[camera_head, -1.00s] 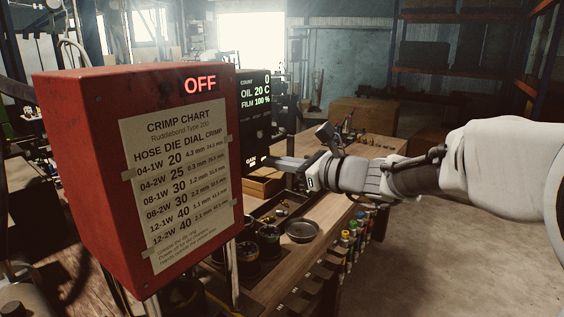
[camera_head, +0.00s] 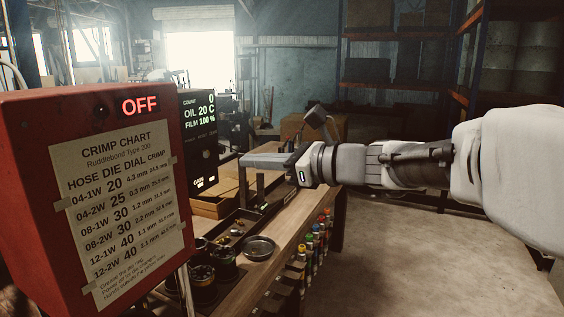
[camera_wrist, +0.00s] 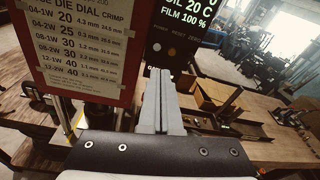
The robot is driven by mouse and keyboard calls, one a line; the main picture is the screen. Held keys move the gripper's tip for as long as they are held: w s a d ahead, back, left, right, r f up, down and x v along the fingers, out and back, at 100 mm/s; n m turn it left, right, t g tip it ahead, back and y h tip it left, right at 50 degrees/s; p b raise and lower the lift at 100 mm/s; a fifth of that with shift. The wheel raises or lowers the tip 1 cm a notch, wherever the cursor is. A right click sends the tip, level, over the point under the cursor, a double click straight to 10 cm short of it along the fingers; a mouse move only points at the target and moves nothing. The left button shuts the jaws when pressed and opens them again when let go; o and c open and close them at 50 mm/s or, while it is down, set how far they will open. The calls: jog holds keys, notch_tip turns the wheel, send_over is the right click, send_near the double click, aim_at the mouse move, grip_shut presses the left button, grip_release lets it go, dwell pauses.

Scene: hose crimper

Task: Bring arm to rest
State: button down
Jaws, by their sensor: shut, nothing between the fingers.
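My gripper (camera_head: 245,160) is shut and empty, with its two grey fingers pressed together. In the head view it reaches leftward from my arm at the right, over the workbench (camera_head: 290,222) and in front of the black display panel.
The red box (camera_head: 40,225) with a crimp chart (camera_head: 120,215) and a lit OFF sign stands close at left. The black panel (camera_head: 197,140) shows oil and film readings. A dark round dish (camera_head: 259,247) and colour-topped bottles (camera_head: 312,245) lie below my gripper. The floor at right is clear.

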jog(key=s+d+f+n+g+h, duration=0.1)
jog(key=s+d+f+n+h, duration=0.3)
jog(key=s+f+n, duration=0.25)
jog(key=s+d+f+n+g+h, duration=0.1)
jog(key=s+d+f+n+h, duration=0.2)
jog(key=s+f+n, duration=0.35)
jog(key=s+d+f+n+h, duration=0.2)
jog(key=s+d+n+h, duration=0.2)
jog(key=d, duration=0.3)
jog(key=s+d+f+n+h, duration=0.3)
jog(key=s+d+h, duration=0.1)
jog(key=s+d, duration=0.2)
jog(key=shift+s+d+f+n, duration=0.15)
jog(key=shift+d+f+n, duration=0.2)
jog(key=shift+d, duration=0.5)
jog(key=shift+a+r, duration=0.1)
jog(key=shift+a, duration=0.05)
